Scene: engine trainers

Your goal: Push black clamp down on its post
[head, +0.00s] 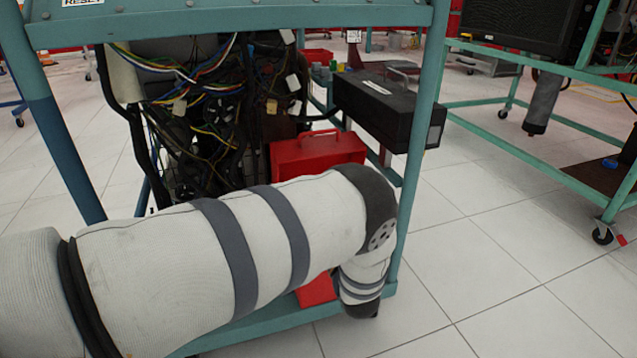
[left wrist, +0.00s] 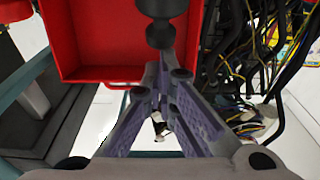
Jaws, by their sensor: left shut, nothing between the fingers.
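My left gripper (left wrist: 164,62) shows in the left wrist view. Its two purple-grey fingers meet at the tips, shut and empty. A dark rounded part (left wrist: 160,10), with a second dark lobe (left wrist: 160,36) below it, lies straight beyond the fingertips. It may be the black clamp on its post, but I cannot tell for sure, nor whether the fingertips touch it. In the head view my left arm crosses the lower front of the teal engine stand (head: 418,120), and its gripper is hidden. My right gripper is in neither view.
A red box (head: 315,150) stands behind my arm; a red open tray-like box (left wrist: 90,35) is left of the fingers in the wrist view. Loose wiring (head: 200,110) hangs within the stand. A black box (head: 385,105) sits at its right.

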